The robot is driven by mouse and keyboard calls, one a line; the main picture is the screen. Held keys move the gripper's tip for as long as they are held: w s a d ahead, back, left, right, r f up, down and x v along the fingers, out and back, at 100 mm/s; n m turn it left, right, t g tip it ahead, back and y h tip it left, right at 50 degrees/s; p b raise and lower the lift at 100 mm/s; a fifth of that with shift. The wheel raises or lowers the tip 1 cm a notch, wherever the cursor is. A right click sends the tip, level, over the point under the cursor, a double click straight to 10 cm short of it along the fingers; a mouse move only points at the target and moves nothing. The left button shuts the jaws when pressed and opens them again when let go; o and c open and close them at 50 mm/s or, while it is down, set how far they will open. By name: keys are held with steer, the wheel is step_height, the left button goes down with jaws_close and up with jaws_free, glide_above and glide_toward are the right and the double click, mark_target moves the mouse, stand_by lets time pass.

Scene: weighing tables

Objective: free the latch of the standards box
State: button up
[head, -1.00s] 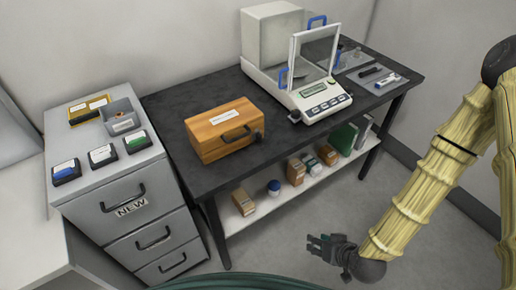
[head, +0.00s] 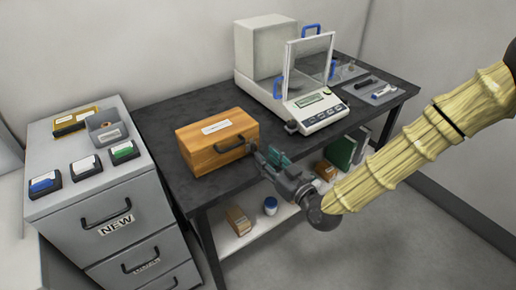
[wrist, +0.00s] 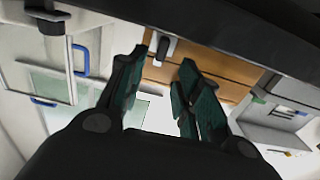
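The latch (head: 252,147) is a small dark piece at the right end of the box front, partly hidden by my gripper (head: 263,158). In the wrist view my gripper (wrist: 163,64) is open, its two green-black fingers apart with nothing between them. The latch (wrist: 164,46) shows as a grey piece just beyond the fingertips, against the wooden box (wrist: 205,76). I cannot tell whether a finger touches it.
The balance (head: 320,113) with its glass shield stands right of the box on the table (head: 170,115). A grey cabinet (head: 125,205) with small cases on top stands at the left. Below the tabletop, a shelf (head: 232,240) holds boxes and a jar.

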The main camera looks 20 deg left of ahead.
mark_target(256, 148)
steer(key=shift+p+x, duration=0.4)
steer(key=shift+x, duration=2.25)
jaws_close()
